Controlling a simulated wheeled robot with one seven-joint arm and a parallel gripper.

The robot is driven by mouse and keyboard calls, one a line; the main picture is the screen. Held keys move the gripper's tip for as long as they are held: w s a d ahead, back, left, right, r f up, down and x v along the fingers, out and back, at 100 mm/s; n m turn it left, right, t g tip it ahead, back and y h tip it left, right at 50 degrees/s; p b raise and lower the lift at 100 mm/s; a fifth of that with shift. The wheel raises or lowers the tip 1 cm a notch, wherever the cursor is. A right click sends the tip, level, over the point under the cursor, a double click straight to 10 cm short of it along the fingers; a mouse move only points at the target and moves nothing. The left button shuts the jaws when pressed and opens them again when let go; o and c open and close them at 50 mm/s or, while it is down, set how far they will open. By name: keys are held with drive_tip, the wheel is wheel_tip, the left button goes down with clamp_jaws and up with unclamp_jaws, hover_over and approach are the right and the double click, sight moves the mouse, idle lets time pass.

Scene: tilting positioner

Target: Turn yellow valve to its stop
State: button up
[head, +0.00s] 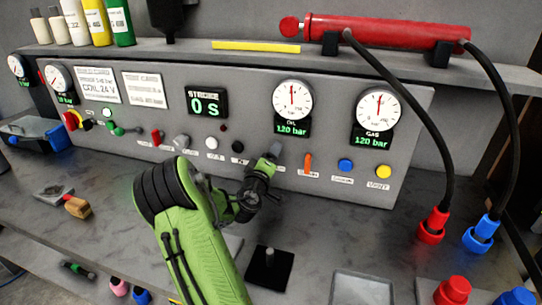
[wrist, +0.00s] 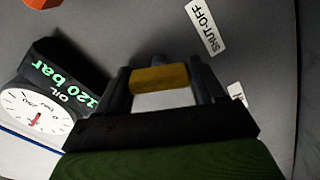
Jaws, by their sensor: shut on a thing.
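The yellow valve handle (wrist: 160,77) shows as a short yellow bar between my two fingers in the wrist view. My gripper (head: 268,160) is shut on it, at the front of the grey control panel (head: 335,165). In the head view the valve is hidden behind my gripper. A white SHUT-OFF label (wrist: 206,27) is on the panel just beyond the fingers. The valve's stop cannot be made out.
The oil gauge (head: 292,101) and gas gauge (head: 376,110) both read 120 bar. An orange lever (head: 308,164), a blue button (head: 345,165) and a yellow button (head: 384,171) sit right of my gripper. Black hoses (head: 425,120) hang at the right.

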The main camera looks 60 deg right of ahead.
drive_tip(key=n+p, duration=0.1)
drive_tip(key=n, duration=0.4)
drive_tip(key=shift+w+f+p, duration=0.1)
drive_tip(key=shift+p, duration=0.2)
idle(0.4)
drive_tip(key=o, duration=1)
drive_tip(key=shift+c, duration=0.2)
drive_tip(key=s+a+b, duration=0.2)
drive_tip(key=a+b, duration=0.8)
drive_tip(key=a, duration=0.5)
drive_tip(key=shift+s+a+b, duration=0.3)
drive_tip(key=shift+b, duration=0.1)
